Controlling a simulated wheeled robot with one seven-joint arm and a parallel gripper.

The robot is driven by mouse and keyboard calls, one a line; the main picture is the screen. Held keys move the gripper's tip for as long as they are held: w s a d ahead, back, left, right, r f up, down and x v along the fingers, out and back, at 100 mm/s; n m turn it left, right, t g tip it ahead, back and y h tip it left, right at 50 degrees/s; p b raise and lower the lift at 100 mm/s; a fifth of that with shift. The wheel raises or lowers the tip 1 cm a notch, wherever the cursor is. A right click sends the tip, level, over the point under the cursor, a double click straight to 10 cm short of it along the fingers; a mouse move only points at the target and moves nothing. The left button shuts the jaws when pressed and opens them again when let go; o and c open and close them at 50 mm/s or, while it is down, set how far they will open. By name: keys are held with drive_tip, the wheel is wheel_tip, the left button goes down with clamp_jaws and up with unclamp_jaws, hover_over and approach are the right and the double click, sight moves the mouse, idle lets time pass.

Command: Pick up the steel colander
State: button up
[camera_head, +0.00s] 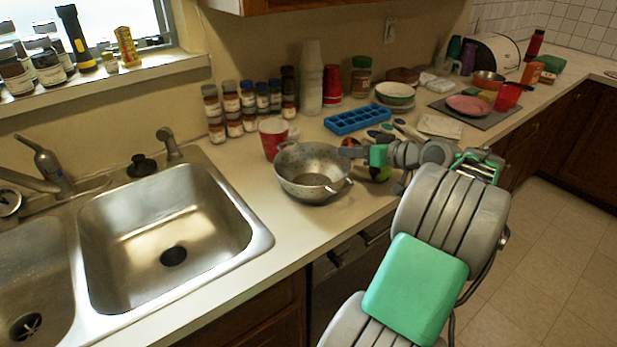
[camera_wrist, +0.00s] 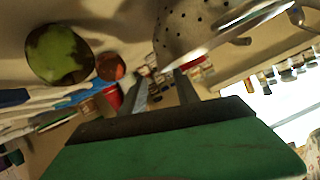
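The steel colander (camera_head: 312,180) stands upright on the counter, just right of the sink, with small holes in its wall and a loop handle at its right front. My gripper (camera_head: 350,152) is at the colander's right rim, in from the right. In the wrist view, the colander's perforated wall and rim (camera_wrist: 205,28) fill the upper middle, close beside the fingers. My gripper's two fingers (camera_wrist: 163,92) are apart, with a gap between them. I see nothing held. Whether a finger touches the rim cannot be told.
A red cup (camera_head: 272,138) stands behind the colander. A green and red fruit (camera_head: 380,172) lies right of it, partly behind my arm; it also shows in the wrist view (camera_wrist: 58,53). Spice jars (camera_head: 240,108) and a blue ice tray (camera_head: 357,120) stand behind. The sink (camera_head: 172,225) is left.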

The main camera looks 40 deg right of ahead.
sight(329, 150)
drive_tip(key=x, duration=0.4)
drive_tip(key=a+p+x, duration=0.1)
drive_tip(key=x, duration=0.2)
drive_tip(key=shift+s, duration=0.2)
clamp_jaws()
idle(1.0)
